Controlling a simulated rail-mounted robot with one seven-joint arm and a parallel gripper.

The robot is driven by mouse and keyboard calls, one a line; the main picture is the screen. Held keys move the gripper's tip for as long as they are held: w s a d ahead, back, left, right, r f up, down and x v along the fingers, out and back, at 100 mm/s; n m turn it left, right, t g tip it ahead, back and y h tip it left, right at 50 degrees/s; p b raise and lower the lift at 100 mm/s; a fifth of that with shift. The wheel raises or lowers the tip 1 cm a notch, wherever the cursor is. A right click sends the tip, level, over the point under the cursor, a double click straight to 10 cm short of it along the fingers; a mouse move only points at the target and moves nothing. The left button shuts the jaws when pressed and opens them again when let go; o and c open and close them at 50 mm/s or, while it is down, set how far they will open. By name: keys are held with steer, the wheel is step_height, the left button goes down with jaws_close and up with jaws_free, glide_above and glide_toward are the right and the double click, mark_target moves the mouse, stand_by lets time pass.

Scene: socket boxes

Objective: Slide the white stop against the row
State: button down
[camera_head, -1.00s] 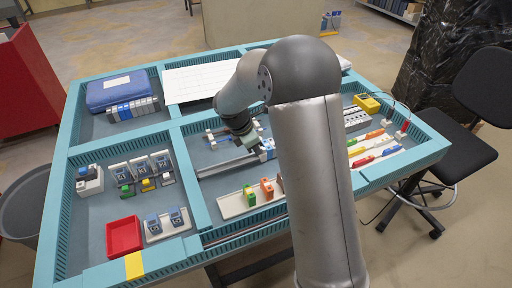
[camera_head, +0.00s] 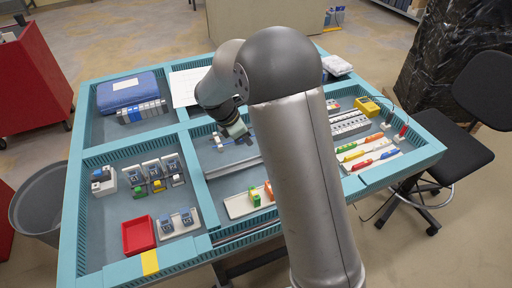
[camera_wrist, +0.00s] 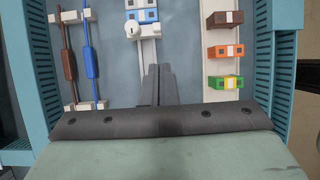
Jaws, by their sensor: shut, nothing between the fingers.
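In the wrist view, the white stop (camera_wrist: 133,30) is a small white block with a round dark-centred spot, sitting on a pale rail (camera_wrist: 148,50). Just beyond it on the rail is the row of blue and white modules (camera_wrist: 147,14), cut off by the top edge. I cannot tell whether stop and row touch. My gripper (camera_wrist: 158,75) is shut and empty, its fingertips over the rail on the near side of the stop, slightly right of it. In the head view my gripper (camera_head: 237,131) is over the middle compartment, and my arm hides the stop and row.
A holder with a brown tool (camera_wrist: 68,52) and a blue tool (camera_wrist: 90,52) lies left of the rail. A white tray (camera_wrist: 220,88) with brown, orange and green modules lies right. Teal slotted walls border the compartment. A red bin (camera_head: 138,235) stands front left.

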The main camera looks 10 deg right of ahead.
steer(key=s+a+f+t+h+b, duration=0.1)
steer(key=a+f+h+b, duration=0.1)
steer(key=a+h+b, duration=0.35)
steer(key=shift+y, duration=0.95)
steer(key=x, duration=0.4)
steer(key=p+x, duration=0.1)
steer(key=x, duration=0.3)
steer(key=shift+s+a+f, duration=0.2)
steer(key=shift+f, duration=0.05)
steer(key=d, duration=0.3)
steer(key=shift+w+d+f+p, duration=0.15)
steer(key=shift+w+d+p, duration=0.05)
steer(key=shift+w+p, duration=0.15)
steer(key=shift+w+d+f, duration=0.1)
steer(key=shift+d, duration=0.35)
steer(key=shift+d, duration=0.5)
